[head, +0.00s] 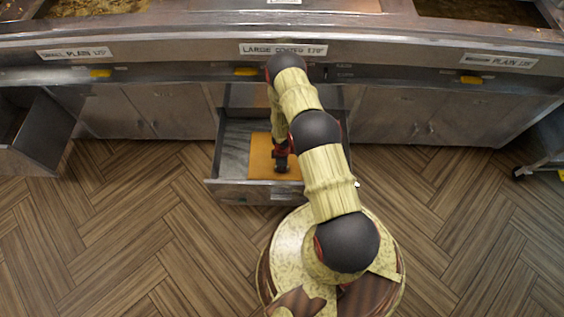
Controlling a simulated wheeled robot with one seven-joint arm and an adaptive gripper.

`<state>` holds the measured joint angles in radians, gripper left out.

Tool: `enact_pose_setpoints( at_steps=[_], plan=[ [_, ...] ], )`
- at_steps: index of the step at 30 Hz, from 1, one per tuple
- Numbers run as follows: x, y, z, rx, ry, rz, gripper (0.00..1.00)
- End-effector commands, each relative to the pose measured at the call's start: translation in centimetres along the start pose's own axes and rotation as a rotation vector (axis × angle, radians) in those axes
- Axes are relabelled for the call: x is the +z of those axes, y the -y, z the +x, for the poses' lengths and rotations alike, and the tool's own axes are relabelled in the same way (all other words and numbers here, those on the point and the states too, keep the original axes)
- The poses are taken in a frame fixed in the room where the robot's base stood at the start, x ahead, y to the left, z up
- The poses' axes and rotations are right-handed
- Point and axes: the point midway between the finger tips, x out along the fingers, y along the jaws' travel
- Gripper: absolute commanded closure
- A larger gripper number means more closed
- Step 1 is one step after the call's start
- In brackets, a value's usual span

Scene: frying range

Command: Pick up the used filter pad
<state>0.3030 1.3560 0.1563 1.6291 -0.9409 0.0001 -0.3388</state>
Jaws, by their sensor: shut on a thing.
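The used filter pad (262,152) is a flat orange-brown sheet inside the open drawer (234,187) below the middle fryer. It lies toward the right part of the drawer. My gripper (281,167) is down in the drawer at the pad, shut on it. The fingertips are small and dark here, and my arm covers the pad's right side. I cannot tell whether the pad is lifted off the drawer floor.
The fryer front carries a "LARGE COATED" label (283,50) and labels for plain vats on both sides. Closed cabinet doors (400,118) flank the drawer. An open dark bin or door (38,135) stands at the left. The wood floor (130,240) is clear.

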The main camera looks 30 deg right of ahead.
Motion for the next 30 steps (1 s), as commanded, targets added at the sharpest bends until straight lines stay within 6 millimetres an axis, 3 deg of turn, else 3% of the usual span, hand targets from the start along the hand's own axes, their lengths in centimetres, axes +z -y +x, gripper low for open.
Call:
enact_pose_setpoints(
  at_steps=[8,11,21,30],
  plan=[
    [0.0,-0.1,-2.2,0.002,-0.001,0.000,1.00],
    [0.0,-0.1,-4.1,0.002,0.000,0.000,1.00],
    [0.0,0.0,-13.2,0.000,0.000,0.000,1.00],
    [0.0,0.0,-16.4,0.000,0.000,0.000,1.00]
  ],
)
